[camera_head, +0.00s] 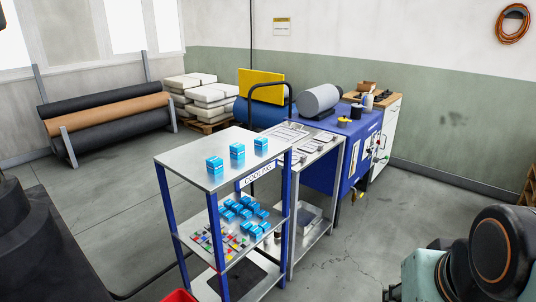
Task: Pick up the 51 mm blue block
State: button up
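Three blue blocks stand apart in a row on the top shelf (190,160) of a metal rack: a left one (214,166), a middle one (237,152) and a right one (261,145). The middle one looks the tallest. More blue blocks (246,212) sit close together on the middle shelf below. I cannot tell from this view which block measures 51 mm. My gripper is not in view; only dark and teal links of my arm show at the lower right.
Small coloured pieces (217,241) lie on the middle shelf. Blue posts (172,222) hold the shelves. A metal cart (322,152) with a black handle stands directly behind the rack, beside a blue machine (327,177). The floor (110,215) to the left is clear.

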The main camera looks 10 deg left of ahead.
aim_at(214, 164)
jog(key=i+u, duration=0.8)
jog(key=u, duration=0.15)
